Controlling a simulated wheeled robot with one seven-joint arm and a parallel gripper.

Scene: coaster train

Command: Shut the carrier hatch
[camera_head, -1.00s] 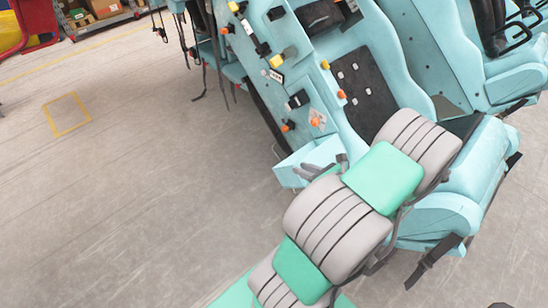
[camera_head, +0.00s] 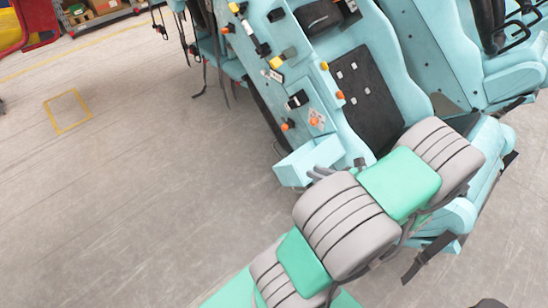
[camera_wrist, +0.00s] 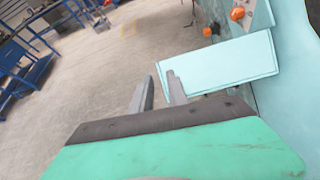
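The carrier hatch, a pale blue box-like flap (camera_head: 298,166), sticks out from the lower side of the pale blue train carrier (camera_head: 335,125). It stands open. In the wrist view the hatch (camera_wrist: 222,64) shows as a pale blue panel ahead and to the right of the fingers. My gripper (camera_wrist: 160,76) has two grey fingers with a gap between them and nothing in it.
Orange knobs (camera_head: 288,125) and dark fittings sit on the carrier side above the hatch. A black seat pad (camera_head: 366,95) lies behind. The grey floor (camera_head: 150,190) to the left is clear. Blue metal frames (camera_wrist: 25,65) stand far off in the wrist view.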

